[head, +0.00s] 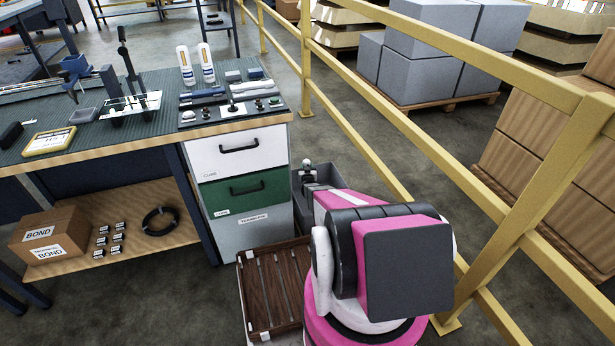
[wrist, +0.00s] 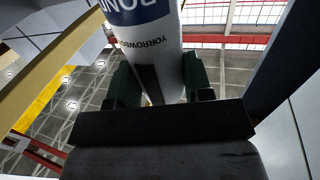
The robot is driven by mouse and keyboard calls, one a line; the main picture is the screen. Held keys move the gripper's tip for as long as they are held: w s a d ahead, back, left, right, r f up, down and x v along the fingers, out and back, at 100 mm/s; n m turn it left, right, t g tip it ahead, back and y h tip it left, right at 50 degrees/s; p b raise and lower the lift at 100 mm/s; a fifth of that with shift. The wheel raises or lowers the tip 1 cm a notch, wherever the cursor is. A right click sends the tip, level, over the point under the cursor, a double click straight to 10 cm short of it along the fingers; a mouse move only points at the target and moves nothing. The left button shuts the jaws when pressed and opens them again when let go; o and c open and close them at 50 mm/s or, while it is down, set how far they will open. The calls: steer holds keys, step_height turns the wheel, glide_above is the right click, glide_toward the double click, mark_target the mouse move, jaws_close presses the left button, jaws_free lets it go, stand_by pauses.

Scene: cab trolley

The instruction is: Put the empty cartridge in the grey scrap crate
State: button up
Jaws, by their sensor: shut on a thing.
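My gripper (wrist: 160,82) is shut on a white cartridge (wrist: 152,50) with a dark blue band and printed lettering. The cartridge stands between the green-faced fingers in the wrist view, with its far end cut off by the frame. A dark grey crate (head: 299,184) stands on the floor between the drawer unit and the yellow railing, partly hidden by my arm. In the head view my arm reaches toward this crate and largely hides the gripper and cartridge. I cannot tell whether the cartridge is above or inside the crate.
Two similar white cartridges (head: 185,66) stand on the workbench (head: 150,80). The drawer unit (head: 240,180) is left of the crate. The yellow railing (head: 400,120) runs close on the right. A brown slatted tray (head: 262,285) lies at the front.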

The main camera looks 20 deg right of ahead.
steer(key=shift+f, duration=1.95)
steer(key=shift+f, duration=0.35)
steer(key=shift+f, duration=0.25)
steer(key=o, duration=1.2)
steer(key=shift+c, duration=0.2)
steer(key=shift+r, duration=0.1)
